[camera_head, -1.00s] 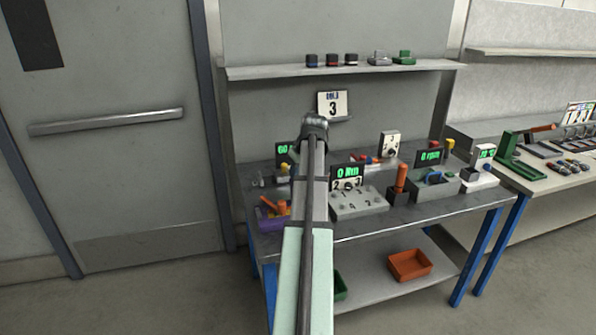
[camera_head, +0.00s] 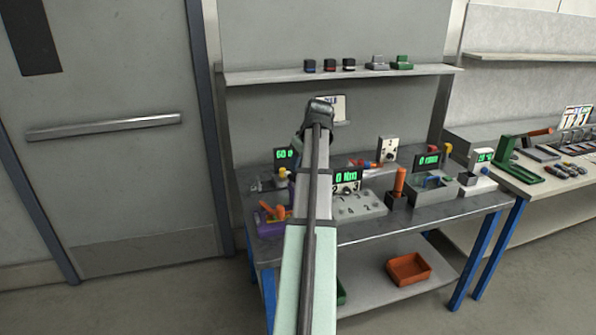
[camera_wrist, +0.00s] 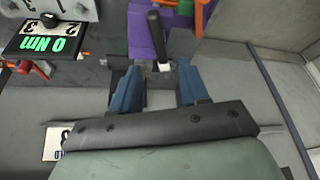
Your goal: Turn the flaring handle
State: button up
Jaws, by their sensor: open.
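A purple fixture (camera_head: 270,229) with an orange handle (camera_head: 268,212) stands at the left front of the workbench. In the wrist view the purple fixture (camera_wrist: 143,38) is at the top, with the orange handle (camera_wrist: 200,14) at its right. A black handle (camera_wrist: 156,32) with a pale end lies beyond and between my fingertips; I cannot tell which handle is the flaring handle. My gripper (camera_wrist: 159,72) is open, its two blue fingers apart with nothing visibly held. In the head view my arm hides the fingers.
A "0 Nm" display (camera_head: 346,176) and a grey numbered block (camera_head: 358,206) stand right of my arm. An orange upright handle (camera_head: 400,181) is further right. A shelf (camera_head: 260,75) runs above the workbench (camera_head: 385,226). An orange bin (camera_head: 408,268) sits below.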

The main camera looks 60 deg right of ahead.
jog(key=v, duration=0.7)
dwell(0.5)
jog(key=w+a+f+n+g+y, duration=0.1)
jog(key=w+a+f+n+y, duration=0.1)
jog(key=w+a+f, duration=2.1)
jog(key=a+f+n+g, duration=0.1)
jog(key=a+f, duration=0.9)
jog(key=a, duration=0.5)
jog(key=a+f+n+g, duration=0.1)
jog(key=a+f+g, duration=0.1)
jog(key=a+f, duration=1.1)
jog(key=s+a+f+n, duration=0.1)
jog(key=s+a+f, duration=0.15)
jog(key=a, duration=0.45)
jog(key=s+a+f, duration=0.2)
jog(key=s+a, duration=0.1)
jog(key=a, duration=0.4)
jog(key=s+f+g, duration=0.3)
jog(key=s+f, duration=0.6)
jog(key=s, duration=0.5)
jog(key=s+f+g, duration=0.4)
jog(key=s+f, duration=0.6)
jog(key=s, duration=0.4)
jog(key=shift+s+d+f, duration=0.25)
jog(key=shift+s, duration=0.15)
